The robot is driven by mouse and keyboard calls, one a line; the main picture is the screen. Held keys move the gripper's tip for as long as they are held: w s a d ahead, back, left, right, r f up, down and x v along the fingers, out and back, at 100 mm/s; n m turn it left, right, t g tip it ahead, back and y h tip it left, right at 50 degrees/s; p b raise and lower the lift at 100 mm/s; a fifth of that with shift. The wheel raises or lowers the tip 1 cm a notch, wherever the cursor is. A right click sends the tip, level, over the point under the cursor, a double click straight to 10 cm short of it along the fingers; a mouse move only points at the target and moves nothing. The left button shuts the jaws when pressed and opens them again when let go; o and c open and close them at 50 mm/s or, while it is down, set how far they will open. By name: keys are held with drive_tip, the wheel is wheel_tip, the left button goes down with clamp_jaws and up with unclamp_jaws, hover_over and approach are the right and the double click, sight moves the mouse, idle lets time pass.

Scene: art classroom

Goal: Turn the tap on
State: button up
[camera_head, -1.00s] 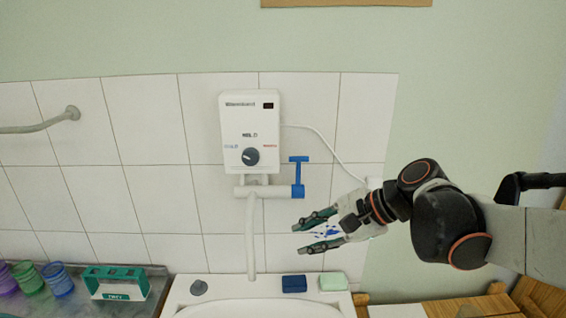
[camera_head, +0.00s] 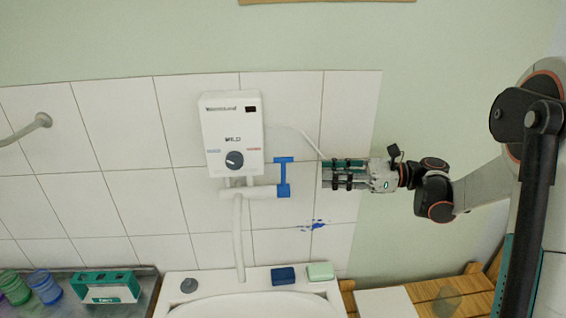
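The tap has a blue T-shaped handle (camera_head: 283,176) at the right end of a white horizontal pipe (camera_head: 250,193). The handle stands upright with its crossbar on top. A white spout (camera_head: 238,240) runs down from the pipe to the sink (camera_head: 255,307). My gripper (camera_head: 325,176) is to the right of the handle, roughly level with it, with its fingers pointing left. A gap shows in the picture between fingertips and handle, and nothing is seen in the fingers. They are seen close together, and their opening is unclear.
A white water heater (camera_head: 232,130) with a dark knob is above the tap. A blue soap (camera_head: 283,275) and a green soap (camera_head: 320,271) lie on the sink rim. Coloured cups (camera_head: 45,287) and a teal box (camera_head: 106,288) stand at left. The tiled wall is behind.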

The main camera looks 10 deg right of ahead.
sight(283, 185)
drive_tip(key=x, duration=0.6)
drive_tip(key=b+x, duration=0.1)
drive_tip(key=x, duration=0.5)
drive_tip(key=shift+w+a+r, duration=0.2)
drive_tip(key=shift+a, duration=0.15)
clamp_jaws()
